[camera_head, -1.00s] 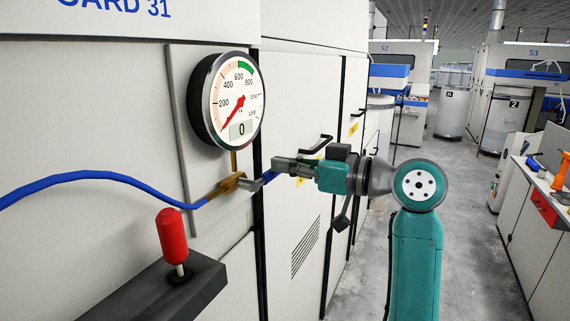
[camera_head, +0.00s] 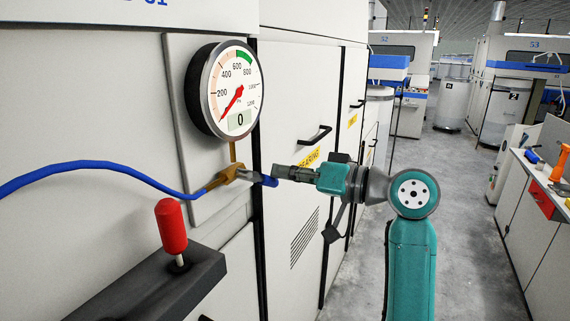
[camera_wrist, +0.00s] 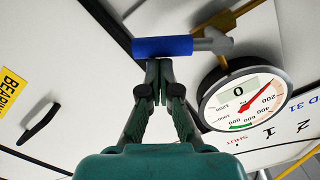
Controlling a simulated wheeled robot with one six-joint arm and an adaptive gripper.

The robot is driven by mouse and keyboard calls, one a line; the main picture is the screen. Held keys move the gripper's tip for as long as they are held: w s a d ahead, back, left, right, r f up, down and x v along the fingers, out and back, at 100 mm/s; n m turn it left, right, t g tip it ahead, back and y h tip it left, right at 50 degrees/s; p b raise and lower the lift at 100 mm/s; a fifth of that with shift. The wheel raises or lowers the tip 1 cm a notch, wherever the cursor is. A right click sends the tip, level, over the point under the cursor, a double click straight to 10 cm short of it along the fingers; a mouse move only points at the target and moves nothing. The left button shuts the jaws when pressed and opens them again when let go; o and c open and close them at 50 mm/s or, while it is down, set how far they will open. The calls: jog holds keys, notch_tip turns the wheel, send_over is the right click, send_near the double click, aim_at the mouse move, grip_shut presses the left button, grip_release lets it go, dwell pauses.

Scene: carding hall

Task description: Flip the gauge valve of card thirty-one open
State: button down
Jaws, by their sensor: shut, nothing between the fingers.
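The gauge valve has a brass body (camera_head: 222,178) below the round pressure gauge (camera_head: 231,90), which displays 0. A grey metal lever (camera_head: 250,176) with a blue sleeve (camera_head: 269,181) sticks out to the right of the body, tilted slightly down. In the wrist view, the blue sleeve (camera_wrist: 162,46) lies across just beyond the fingertips. My gripper (camera_head: 277,172) is shut and empty, its tips at the sleeve; it also shows in the wrist view (camera_wrist: 160,66). The tips seem to touch the sleeve, but I cannot be sure. "SHUT" (camera_wrist: 228,141) is lettered on the panel near the gauge.
A blue hose (camera_head: 90,168) runs left from the valve. A red-knobbed lever (camera_head: 171,226) stands on a dark ledge (camera_head: 150,285) below. Black door handles (camera_head: 315,135) project from the cabinet beside my gripper. The aisle floor (camera_head: 460,220) at right is clear.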

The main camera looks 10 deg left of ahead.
jog(key=f+m, duration=0.2)
jog(key=m, duration=0.1)
jog(key=shift+s+a+m, duration=0.15)
jog(key=shift+s+m, duration=0.15)
jog(key=shift+s, duration=0.05)
jog(key=s+f+m, duration=0.1)
jog(key=m, duration=0.1)
jog(key=s+f+m, duration=0.1)
jog(key=m, duration=0.1)
jog(key=s+a+m, duration=0.1)
jog(key=m, duration=0.1)
jog(key=shift+f, duration=0.4)
jog(key=shift+s, duration=0.1)
